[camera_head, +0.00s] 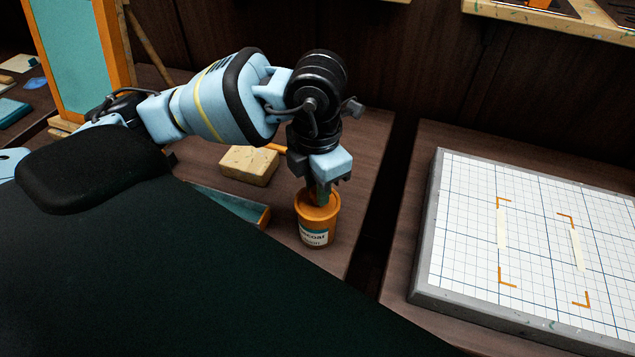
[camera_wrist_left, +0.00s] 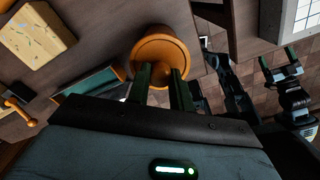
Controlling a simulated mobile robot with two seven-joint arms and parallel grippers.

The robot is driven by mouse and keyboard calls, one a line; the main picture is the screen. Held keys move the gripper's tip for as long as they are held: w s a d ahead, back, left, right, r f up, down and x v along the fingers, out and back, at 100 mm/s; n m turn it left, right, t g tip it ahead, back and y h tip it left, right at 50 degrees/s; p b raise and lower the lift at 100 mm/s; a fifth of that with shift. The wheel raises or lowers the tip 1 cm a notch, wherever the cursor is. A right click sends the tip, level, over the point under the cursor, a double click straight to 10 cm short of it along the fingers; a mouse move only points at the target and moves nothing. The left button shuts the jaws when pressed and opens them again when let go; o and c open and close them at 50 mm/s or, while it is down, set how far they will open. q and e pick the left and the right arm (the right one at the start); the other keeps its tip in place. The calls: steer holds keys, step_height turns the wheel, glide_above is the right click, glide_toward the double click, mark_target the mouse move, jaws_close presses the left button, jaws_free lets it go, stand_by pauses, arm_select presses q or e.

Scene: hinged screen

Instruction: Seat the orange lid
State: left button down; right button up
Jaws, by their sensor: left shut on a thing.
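The orange lid (camera_head: 318,206) is at the top of an orange jar (camera_head: 316,234) with a white and teal label, which stands upright near the table's right edge. My left gripper (camera_head: 322,190) points down and is shut on the lid from above. In the left wrist view the round orange lid (camera_wrist_left: 160,47) lies at the tips of my left fingers (camera_wrist_left: 160,78). The fingers cover part of it, and I cannot tell whether it sits fully on the rim. My right gripper (camera_wrist_left: 279,62) shows only in the left wrist view, apart from the jar, its fingers spread and empty.
An orange-framed teal screen (camera_head: 72,50) stands at the back left. Across a dark gap at right lies a white gridded board (camera_head: 540,235) with orange corner marks.

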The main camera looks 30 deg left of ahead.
arm_select(q)
steer(key=c, duration=1.2)
jaws_free()
steer(key=shift+o, duration=0.2)
step_height(320, 180, up, 7)
steer(key=shift+f, duration=0.1)
steer(key=shift+r, duration=0.45)
